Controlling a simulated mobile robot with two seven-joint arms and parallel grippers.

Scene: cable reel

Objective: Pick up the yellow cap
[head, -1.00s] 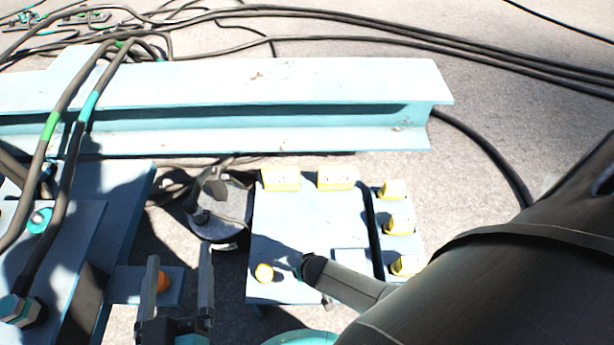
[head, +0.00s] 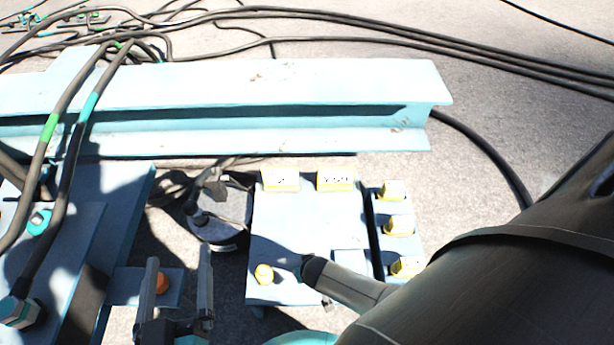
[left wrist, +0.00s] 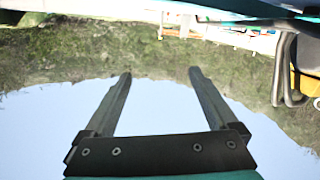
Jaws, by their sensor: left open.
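A small round yellow cap (head: 264,273) sits near the front left corner of a pale blue panel (head: 290,225) in the head view. My left gripper (head: 179,255) is at the lower left of the head view, to the left of the cap and apart from it. In the left wrist view the open left gripper (left wrist: 160,73) points at grass and sky, and the cap does not show there. My right gripper is not in view.
An orange knob (head: 162,283) shows behind the left fingers. Yellow blocks line the panel's back (head: 281,180) and right side (head: 400,225). A grey cylinder (head: 350,284) lies right of the cap. A pale blue beam (head: 220,85) and dark cables (head: 340,18) lie behind.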

